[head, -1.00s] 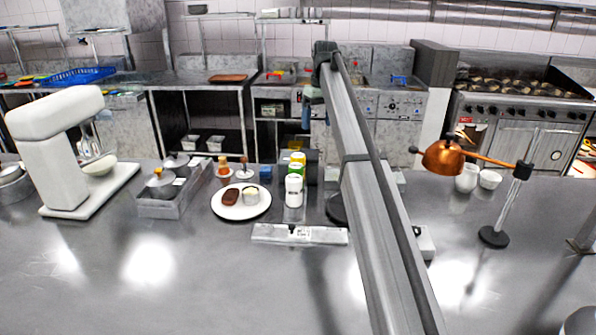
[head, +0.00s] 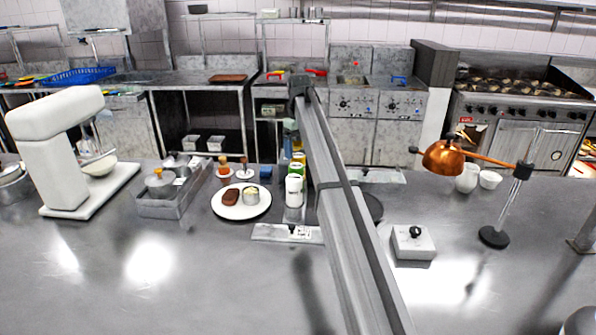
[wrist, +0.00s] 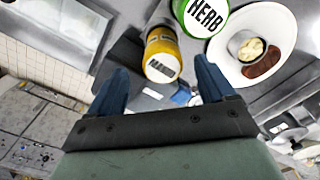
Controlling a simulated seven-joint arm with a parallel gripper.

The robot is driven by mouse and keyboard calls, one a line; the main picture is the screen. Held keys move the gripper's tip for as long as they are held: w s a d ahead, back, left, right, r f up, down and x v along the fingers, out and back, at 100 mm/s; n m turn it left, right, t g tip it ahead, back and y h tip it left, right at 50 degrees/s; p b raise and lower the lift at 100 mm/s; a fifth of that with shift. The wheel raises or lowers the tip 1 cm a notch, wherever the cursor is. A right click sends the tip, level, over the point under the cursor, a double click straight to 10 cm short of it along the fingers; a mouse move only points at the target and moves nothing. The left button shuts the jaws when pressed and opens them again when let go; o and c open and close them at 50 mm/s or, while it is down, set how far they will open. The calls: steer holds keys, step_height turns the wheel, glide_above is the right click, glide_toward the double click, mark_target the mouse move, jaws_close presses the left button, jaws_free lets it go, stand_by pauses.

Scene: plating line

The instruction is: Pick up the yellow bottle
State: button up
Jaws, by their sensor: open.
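The yellow bottle (head: 299,157) stands at the back of a short row of bottles on the steel counter, partly hidden by the green one in the head view. In the wrist view the yellow bottle (wrist: 162,55) shows its lettered end between and beyond the blue fingertips. My gripper (wrist: 160,66) is open and empty, with a finger to either side of the bottle in that view. I cannot tell how far off the bottle is. In the head view my gripper (head: 290,138) hangs just above and left of the yellow bottle.
A green bottle (head: 297,169) labelled HERB (wrist: 203,13) and a white bottle (head: 294,190) stand in front of the yellow one. A white plate (head: 228,213) with food lies to the left. A copper lamp (head: 443,158) stands right.

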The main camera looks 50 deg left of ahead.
mark_target(298, 155)
steer(key=shift+s+a+f, duration=0.15)
steer(key=shift+f, duration=2.5)
steer(key=shift+c, duration=0.4)
steer(key=c, duration=0.7)
